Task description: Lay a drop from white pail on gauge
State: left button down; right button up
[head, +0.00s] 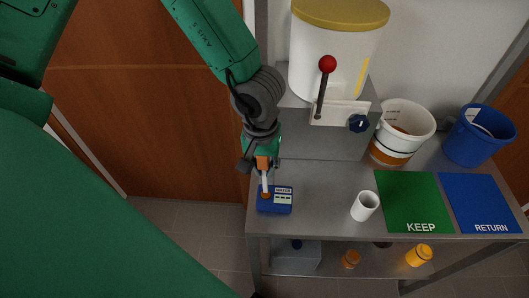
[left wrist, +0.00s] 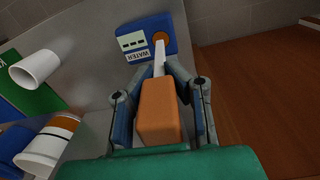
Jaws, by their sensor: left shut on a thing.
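My left gripper (head: 263,160) is shut on a dropper with an orange grip (left wrist: 160,112) and a thin white tip. The gripper also shows in the left wrist view (left wrist: 160,78). The tip points down at the round orange spot of the gauge (head: 281,203), a blue box labelled WATER, also in the left wrist view (left wrist: 134,45). I cannot tell whether the tip touches the spot or any drop is there. The white pail (head: 410,119), with an orange band and something orange inside, stands at the back right of the bench. My right gripper is not in view.
A white cup (head: 365,206) stands right of the gauge. A green KEEP mat (head: 407,200), a blue RETURN mat (head: 482,202) and a blue pail (head: 478,140) are further right. A white tank (head: 335,60) with a red-knobbed lever stands behind. Orange bottles (head: 419,255) sit on the lower shelf.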

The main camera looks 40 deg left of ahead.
pick_arm(q)
jog(key=shift+r, duration=2.85)
